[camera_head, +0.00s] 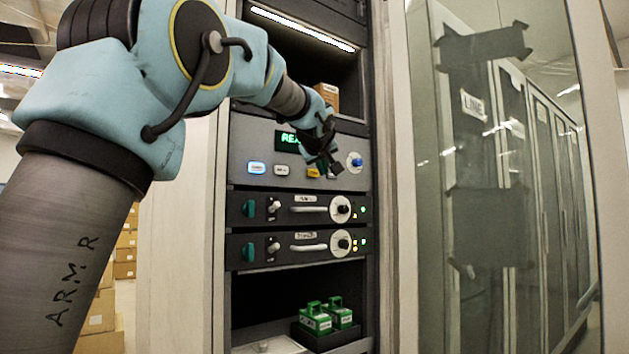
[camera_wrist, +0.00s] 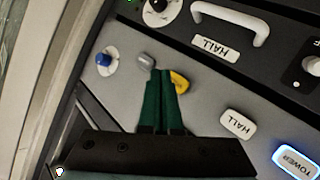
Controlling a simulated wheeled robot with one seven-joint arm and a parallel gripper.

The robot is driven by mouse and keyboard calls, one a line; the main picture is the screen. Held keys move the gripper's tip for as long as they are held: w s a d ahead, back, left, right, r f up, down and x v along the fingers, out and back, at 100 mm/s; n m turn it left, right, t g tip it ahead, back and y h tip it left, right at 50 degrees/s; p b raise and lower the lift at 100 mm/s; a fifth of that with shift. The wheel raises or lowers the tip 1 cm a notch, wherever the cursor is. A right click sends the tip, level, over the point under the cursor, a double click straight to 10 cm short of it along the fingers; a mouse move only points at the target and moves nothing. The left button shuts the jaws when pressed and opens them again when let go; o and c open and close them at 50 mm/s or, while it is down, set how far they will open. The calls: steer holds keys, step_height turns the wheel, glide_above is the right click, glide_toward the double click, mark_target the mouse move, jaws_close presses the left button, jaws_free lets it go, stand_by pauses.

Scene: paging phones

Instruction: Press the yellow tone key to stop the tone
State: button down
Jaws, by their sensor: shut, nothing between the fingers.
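The yellow tone key (camera_head: 313,173) is on the grey upper panel (camera_head: 245,150), partly hidden behind my gripper. In the wrist view the yellow key (camera_wrist: 180,81) shows just right of my fingertips, partly covered by them. My gripper (camera_head: 328,167) is shut and empty, its dark green fingers pointing at the panel. In the wrist view the fingertips (camera_wrist: 167,76) overlap the yellow key's left edge. I cannot tell whether they touch it.
A grey key (camera_wrist: 147,61) and a blue knob (camera_wrist: 104,60) lie close by. A white HALL key (camera_wrist: 237,123) and a blue-lit TOWER key (camera_wrist: 296,160) are further along. A green display (camera_head: 286,140) is partly hidden. Handled rack units (camera_head: 300,245) sit below; a glass door (camera_head: 515,200) stands right.

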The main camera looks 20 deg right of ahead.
steer(key=shift+s+d+b, duration=0.2)
steer(key=shift+s+b, duration=0.65)
steer(key=shift+s, duration=0.2)
steer(key=shift+s+d+b, duration=0.2)
steer(key=shift+s+b, duration=0.65)
steer(key=shift+s, duration=0.2)
